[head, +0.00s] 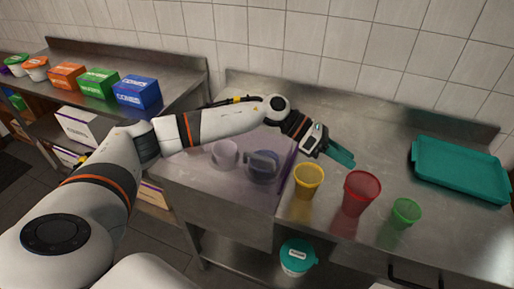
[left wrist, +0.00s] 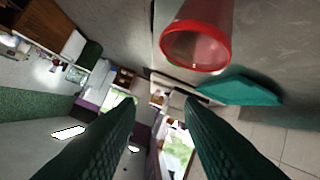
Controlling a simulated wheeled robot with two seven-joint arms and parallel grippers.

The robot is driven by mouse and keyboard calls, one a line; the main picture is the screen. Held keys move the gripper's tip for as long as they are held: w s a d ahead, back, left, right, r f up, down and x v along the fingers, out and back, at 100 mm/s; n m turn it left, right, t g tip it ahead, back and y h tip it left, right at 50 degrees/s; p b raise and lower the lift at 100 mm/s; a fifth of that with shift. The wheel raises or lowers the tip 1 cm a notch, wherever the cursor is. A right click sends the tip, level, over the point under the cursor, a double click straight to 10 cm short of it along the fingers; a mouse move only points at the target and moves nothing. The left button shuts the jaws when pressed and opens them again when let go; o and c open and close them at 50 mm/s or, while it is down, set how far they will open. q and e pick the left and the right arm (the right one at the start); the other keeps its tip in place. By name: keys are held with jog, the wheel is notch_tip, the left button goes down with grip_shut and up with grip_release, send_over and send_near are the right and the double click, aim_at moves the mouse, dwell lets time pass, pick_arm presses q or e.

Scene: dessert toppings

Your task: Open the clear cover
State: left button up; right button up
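The clear cover (head: 274,195) is a see-through, purple-tinted sheet over the left part of the metal counter, and it looks closed. A pale cup (head: 224,154) and a grey-blue cup (head: 263,167) show through it. My left arm reaches across above the cover. My left gripper (head: 341,158) is to the right of the cover's right edge, behind the yellow and red cups, apart from the cover. In the left wrist view its two dark green fingers (left wrist: 160,115) are spread with nothing between them. My right gripper is not in view.
A yellow cup (head: 308,182), a red cup (head: 361,193) and a green cup (head: 405,213) stand along the counter front. A teal tray (head: 461,168) lies at right. Colored boxes (head: 136,92) sit on the left shelf. A teal-lidded tub (head: 297,257) stands below.

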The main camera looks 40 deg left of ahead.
pick_arm(q)
jog(key=a+r+m+g+y, duration=0.1)
jog(key=a+m+g+y, duration=0.3)
jog(key=a, duration=1)
jog(key=y, duration=0.4)
send_near(259, 156)
jog(key=shift+n+t+y, duration=0.3)
jog(key=p+x, duration=0.4)
jog(key=x, duration=0.2)
jog(key=shift+s+d+f, duration=0.15)
jog(key=shift+s+d, duration=0.05)
jog(key=shift+d, duration=0.1)
jog(key=shift+d+f, duration=0.2)
jog(key=shift+f, duration=0.4)
grip_shut()
